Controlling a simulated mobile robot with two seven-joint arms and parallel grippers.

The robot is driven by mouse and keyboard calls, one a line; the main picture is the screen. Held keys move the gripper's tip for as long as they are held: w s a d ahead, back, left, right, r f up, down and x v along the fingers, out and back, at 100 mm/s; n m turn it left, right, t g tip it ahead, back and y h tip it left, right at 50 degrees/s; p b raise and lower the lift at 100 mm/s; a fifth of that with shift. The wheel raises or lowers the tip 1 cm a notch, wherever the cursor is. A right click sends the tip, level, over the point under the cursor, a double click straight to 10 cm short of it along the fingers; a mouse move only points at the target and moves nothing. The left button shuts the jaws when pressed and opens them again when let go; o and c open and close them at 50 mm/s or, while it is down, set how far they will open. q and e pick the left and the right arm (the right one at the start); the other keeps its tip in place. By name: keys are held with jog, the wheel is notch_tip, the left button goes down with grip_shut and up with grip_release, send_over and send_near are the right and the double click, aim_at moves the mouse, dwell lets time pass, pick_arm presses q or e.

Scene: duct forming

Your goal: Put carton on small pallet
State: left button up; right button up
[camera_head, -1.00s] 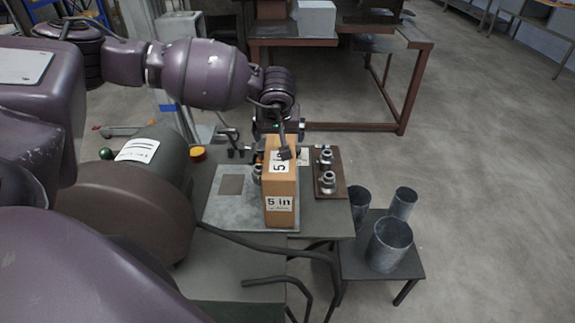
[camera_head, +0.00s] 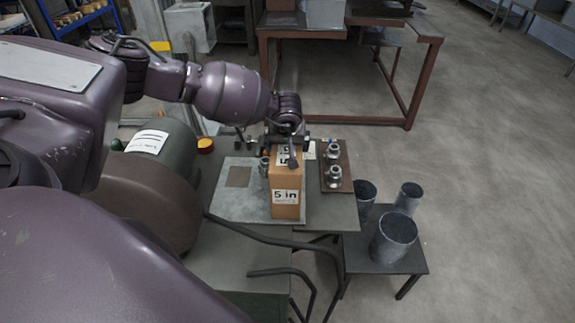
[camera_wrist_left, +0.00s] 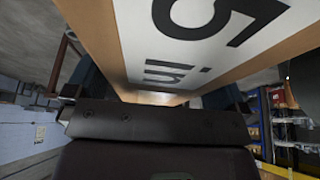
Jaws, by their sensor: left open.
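The carton (camera_head: 286,203) is a tall tan box with white "5 in" labels. It stands upright near the right side of a flat grey metal plate (camera_head: 238,206) on the bench. My left gripper (camera_head: 288,142) is at the carton's upper far end, with its jaws open. In the left wrist view the carton (camera_wrist_left: 115,50) fills the upper middle, very close, between the dark fingers; contact cannot be told. My right gripper is not in view. I cannot tell which surface is the small pallet.
A brown board (camera_head: 345,178) with metal fittings lies right of the plate. Grey cylinders, including a large one (camera_head: 393,240), stand on a low table (camera_head: 355,262) at the right. A dark green motor-like drum (camera_head: 165,160) is at the left. A red-brown table (camera_head: 430,60) stands behind.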

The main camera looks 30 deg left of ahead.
pick_arm(q)
jog(key=shift+f, duration=0.15)
jog(key=c, duration=1.5)
jog(key=shift+w, duration=0.2)
jog(key=shift+c, duration=0.2)
